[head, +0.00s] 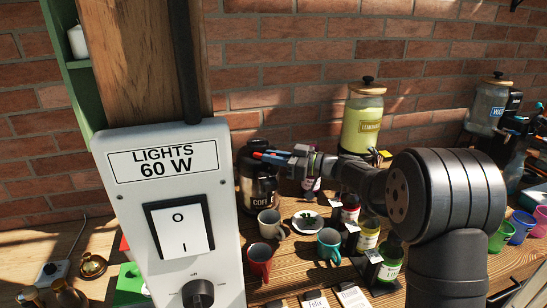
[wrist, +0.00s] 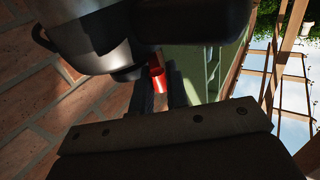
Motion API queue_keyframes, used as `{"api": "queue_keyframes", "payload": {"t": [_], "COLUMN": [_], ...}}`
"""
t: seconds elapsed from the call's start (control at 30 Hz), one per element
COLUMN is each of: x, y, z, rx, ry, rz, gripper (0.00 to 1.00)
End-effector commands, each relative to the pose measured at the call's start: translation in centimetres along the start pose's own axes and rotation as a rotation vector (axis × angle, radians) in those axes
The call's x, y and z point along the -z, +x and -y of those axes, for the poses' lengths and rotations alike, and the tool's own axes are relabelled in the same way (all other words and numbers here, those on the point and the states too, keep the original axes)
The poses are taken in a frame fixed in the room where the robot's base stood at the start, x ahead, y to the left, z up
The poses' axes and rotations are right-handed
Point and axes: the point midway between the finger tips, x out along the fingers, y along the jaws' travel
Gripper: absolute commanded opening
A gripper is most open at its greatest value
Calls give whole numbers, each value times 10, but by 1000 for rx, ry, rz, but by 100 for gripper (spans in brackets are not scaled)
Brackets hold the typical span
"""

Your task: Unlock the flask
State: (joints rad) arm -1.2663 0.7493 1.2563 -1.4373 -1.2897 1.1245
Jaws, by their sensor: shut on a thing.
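The flask (head: 259,196) is a dark pot with a coffee label, standing upright on the table, partly hidden behind the light-switch box. In the wrist view its dark, shiny body (wrist: 95,40) fills the upper left. My gripper (head: 272,157) reaches in from the right at the flask's top. In the wrist view my gripper (wrist: 160,85) has its fingers close together around a small red tab (wrist: 157,76) beside the flask's lid. The head view shows red at the fingertips too. How the tab joins the flask is hidden.
A white switch box (head: 165,225) on a wooden post blocks the left foreground. Several mugs, including a red mug (head: 260,260) and a teal mug (head: 328,245), stand in front of the flask. A lemonade jar (head: 362,122) and small bottles stand to the right. A brick wall is behind.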

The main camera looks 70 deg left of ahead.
Motion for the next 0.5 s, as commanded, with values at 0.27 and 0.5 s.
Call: {"api": "queue_keyframes", "payload": {"t": [0.27,0.5], "x": [1,8], "y": [1,0], "z": [0,0], "rx": [0,0], "ry": [-1,-2], "rz": [-2,-2], "gripper": [32,32]}}
